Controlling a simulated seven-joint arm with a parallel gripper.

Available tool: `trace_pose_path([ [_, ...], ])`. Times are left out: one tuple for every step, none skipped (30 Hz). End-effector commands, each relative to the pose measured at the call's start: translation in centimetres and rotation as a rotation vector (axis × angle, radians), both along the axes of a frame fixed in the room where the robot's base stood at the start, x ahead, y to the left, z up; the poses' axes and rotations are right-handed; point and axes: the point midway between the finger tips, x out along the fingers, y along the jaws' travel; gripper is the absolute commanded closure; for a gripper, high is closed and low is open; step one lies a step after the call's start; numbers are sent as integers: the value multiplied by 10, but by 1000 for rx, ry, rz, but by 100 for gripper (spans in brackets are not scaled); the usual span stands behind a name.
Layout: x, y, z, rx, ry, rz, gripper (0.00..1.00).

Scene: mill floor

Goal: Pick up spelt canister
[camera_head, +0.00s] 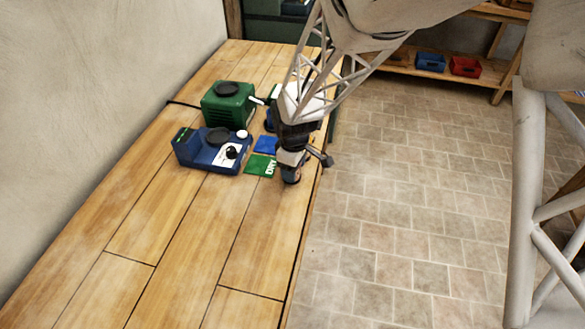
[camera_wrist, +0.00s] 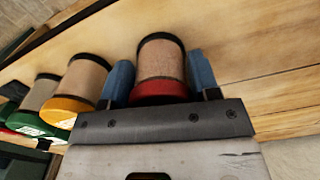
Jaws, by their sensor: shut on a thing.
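My gripper (camera_wrist: 160,80) has its two blue finger pads on either side of a canister (camera_wrist: 161,58) with brown contents, a dark far end and a red near end. It is shut on this canister. I can read no label on it, so I cannot tell from the frames whether it is the spelt canister. In the head view my gripper (camera_head: 292,163) is low over the right edge of the wooden bench, and the arm hides much of what it holds. I cannot tell whether the canister touches the bench.
In the wrist view, a yellow-ended canister (camera_wrist: 78,88) and a green-ended canister (camera_wrist: 38,100) stand left of my gripper. A blue machine (camera_head: 212,152), a green machine (camera_head: 228,107), a green "DRY" mat (camera_head: 257,165) and a blue mat (camera_head: 266,144) are nearby. The near bench (camera_head: 150,240) is clear.

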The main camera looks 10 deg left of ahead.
Motion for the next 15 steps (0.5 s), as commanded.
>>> trace_pose_path([
  [0, 0, 0, 0, 0, 0, 74],
  [0, 0, 1, 0, 0, 0, 74],
  [0, 0, 1, 0, 0, 0, 74],
  [0, 0, 2, 1, -1, 0, 74],
  [0, 0, 2, 1, -1, 0, 74],
  [0, 0, 4, 1, -1, 0, 74],
  [0, 0, 5, 1, -1, 0, 74],
  [0, 0, 6, 1, -1, 0, 74],
  [0, 0, 9, 1, -1, 0, 74],
  [0, 0, 11, 1, -1, 0, 74],
  [0, 0, 13, 1, -1, 0, 74],
  [0, 0, 17, 1, -1, 0, 74],
  [0, 0, 21, 1, -1, 0, 74],
  [0, 0, 25, 2, -2, 0, 74],
  [0, 0, 30, 2, -2, 0, 74],
])
